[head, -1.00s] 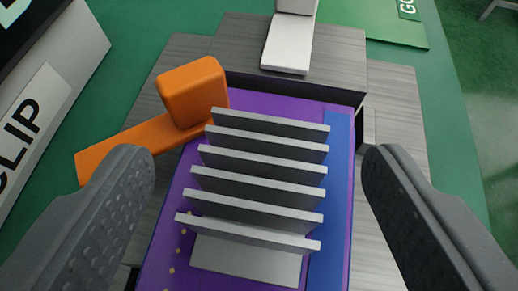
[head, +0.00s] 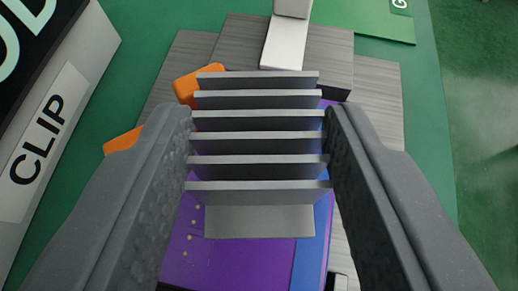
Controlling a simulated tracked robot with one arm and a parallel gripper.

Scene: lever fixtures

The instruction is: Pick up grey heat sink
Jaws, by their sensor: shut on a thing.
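The grey heat sink (head: 258,137) has several parallel upright fins and a flat base plate showing at its near end. It is in the middle of the head view, above the purple board (head: 240,262) with a blue strip on its right. My gripper (head: 260,112) is shut on the heat sink, one finger against each end of the fins. The heat sink looks raised off the board, but its underside is hidden. An orange lever (head: 186,84) is partly hidden behind the left finger and the heat sink.
The board lies in a grey fixture (head: 376,110) with a light metal piece (head: 284,42) at its far end. A box marked CLIP (head: 45,135) stands at the left. Green surface (head: 435,150) is clear at the right.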

